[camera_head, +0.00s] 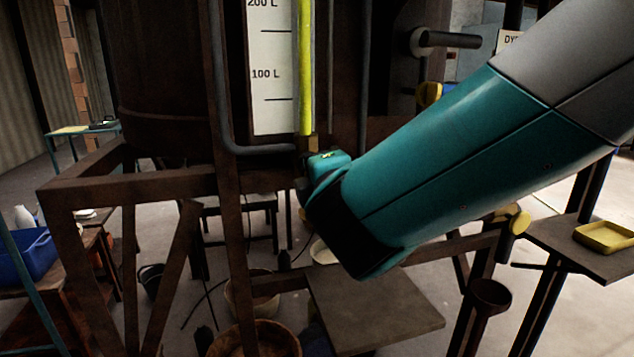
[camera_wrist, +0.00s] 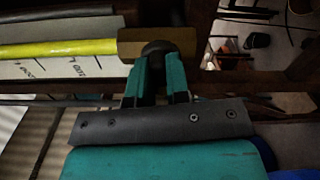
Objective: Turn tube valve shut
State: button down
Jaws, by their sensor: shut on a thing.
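A bright yellow level tube (camera_head: 306,70) stands upright beside a white scale board (camera_head: 273,90) marked 100 L and 200 L. It also shows in the wrist view (camera_wrist: 60,49), lying sideways. At its lower end is the brass valve body (camera_wrist: 131,45) with a dark round knob (camera_wrist: 156,48) on it. My gripper (camera_wrist: 160,60) has its two teal fingers closed on the knob, one on each side. In the head view my arm hides most of the valve and the fingers. How far the knob is turned cannot be told.
The dark vat (camera_head: 160,70) stands on a rusty frame (camera_head: 130,192). A grey pipe (camera_head: 222,100) bends beneath the scale. A yellow tray (camera_head: 605,237) lies on a shelf at right. A blue crate (camera_head: 28,255) is at left, and a basket (camera_head: 255,340) is below.

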jog(key=shift+f+m+b, duration=0.1)
jog(key=shift+m+b, duration=0.6)
jog(key=shift+m, duration=0.3)
jog(key=c, duration=1.1)
grip_release()
jog(key=b+v, duration=0.4)
jog(key=v, duration=1.3)
jog(key=shift+s+b, duration=0.25)
jog(key=shift+b, duration=0.15)
